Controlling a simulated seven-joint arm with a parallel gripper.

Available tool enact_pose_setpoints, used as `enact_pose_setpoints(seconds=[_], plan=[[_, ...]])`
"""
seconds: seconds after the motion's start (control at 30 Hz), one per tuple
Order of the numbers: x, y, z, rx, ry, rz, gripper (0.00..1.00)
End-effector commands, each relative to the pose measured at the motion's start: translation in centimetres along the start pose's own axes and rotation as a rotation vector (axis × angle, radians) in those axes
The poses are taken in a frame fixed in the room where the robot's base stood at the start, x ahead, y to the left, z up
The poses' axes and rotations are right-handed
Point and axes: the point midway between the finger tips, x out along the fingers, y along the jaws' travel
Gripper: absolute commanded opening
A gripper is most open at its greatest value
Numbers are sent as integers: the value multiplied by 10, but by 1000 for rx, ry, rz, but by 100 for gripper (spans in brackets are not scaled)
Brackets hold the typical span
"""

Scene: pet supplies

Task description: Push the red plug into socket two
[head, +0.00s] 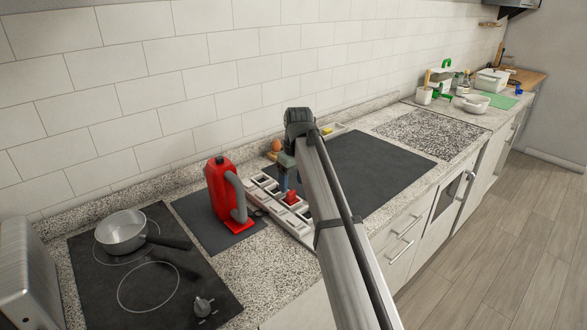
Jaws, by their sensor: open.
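A small red block that looks like the red plug (291,198) sits on or in a white rack with several compartments (262,183) on the counter. My gripper (284,181) points down over the rack, just above and left of the red plug. It is open; the fingers are small in this view, and I cannot tell whether they touch the plug. My arm covers the right part of the rack. I cannot make out which compartment is socket two, or whether the plug is seated in one.
A red jug-like container with a grey handle (217,187) stands on a dark mat (192,213), close left of the rack. A pan (121,234) sits on the black hob (85,285). A large dark mat (375,165) lies clear to the right. An orange-topped item (276,146) stands behind.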

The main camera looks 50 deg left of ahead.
Motion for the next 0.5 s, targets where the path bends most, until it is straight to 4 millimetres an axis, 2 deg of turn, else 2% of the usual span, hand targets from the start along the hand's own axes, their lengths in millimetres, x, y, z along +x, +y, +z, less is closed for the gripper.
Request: enact_pose_setpoints(seconds=[0.03, 0.2, 0.5], plan=[[9, 0, 1, 0, -2, -1, 64], [29, 0, 0, 0, -1, 0, 64], [44, 0, 0, 0, 1, 1, 64]])
